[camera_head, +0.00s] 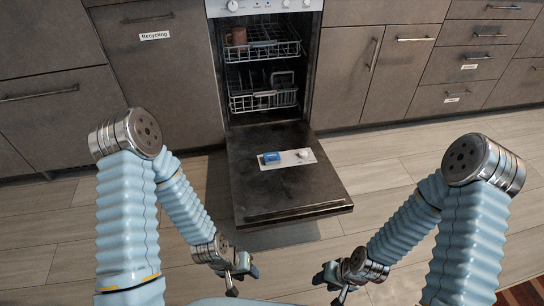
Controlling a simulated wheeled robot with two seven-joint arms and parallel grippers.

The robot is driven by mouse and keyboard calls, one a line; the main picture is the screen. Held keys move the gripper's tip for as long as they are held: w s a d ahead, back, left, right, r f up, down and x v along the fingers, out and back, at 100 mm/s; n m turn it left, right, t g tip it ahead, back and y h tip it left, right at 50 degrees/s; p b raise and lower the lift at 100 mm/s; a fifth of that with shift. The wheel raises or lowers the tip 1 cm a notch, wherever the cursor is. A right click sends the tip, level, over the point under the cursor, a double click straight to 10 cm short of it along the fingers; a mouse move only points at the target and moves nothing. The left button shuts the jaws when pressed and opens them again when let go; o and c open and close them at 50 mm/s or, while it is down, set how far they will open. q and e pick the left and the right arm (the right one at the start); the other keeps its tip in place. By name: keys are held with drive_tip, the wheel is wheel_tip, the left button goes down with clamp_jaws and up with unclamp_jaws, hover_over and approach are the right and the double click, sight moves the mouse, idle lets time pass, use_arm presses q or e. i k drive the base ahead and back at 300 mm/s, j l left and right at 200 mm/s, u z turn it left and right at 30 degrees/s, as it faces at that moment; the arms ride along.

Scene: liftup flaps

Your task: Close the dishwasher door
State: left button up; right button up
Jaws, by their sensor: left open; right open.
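The dishwasher door (262,186) is folded down fully open, its dark inner face up and its far edge reaching toward me. A pale panel with a blue piece and a white knob is set in that face. The dishwasher (312,62) stands upright behind it with its interior exposed. My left gripper (241,280) is open and empty, below the left part of the door's near edge in the picture. My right gripper (331,284) is open and empty, below the door's near right corner. Both are apart from the door.
The wooden floor (370,160) is clear on both sides of the door.

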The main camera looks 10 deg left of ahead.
sight(291, 189)
drive_tip(key=i+l+u, duration=0.15)
drive_tip(key=u, duration=0.25)
drive_tip(key=i+l+u, duration=0.1)
drive_tip(key=u, duration=0.25)
drive_tip(key=l+u, duration=0.4)
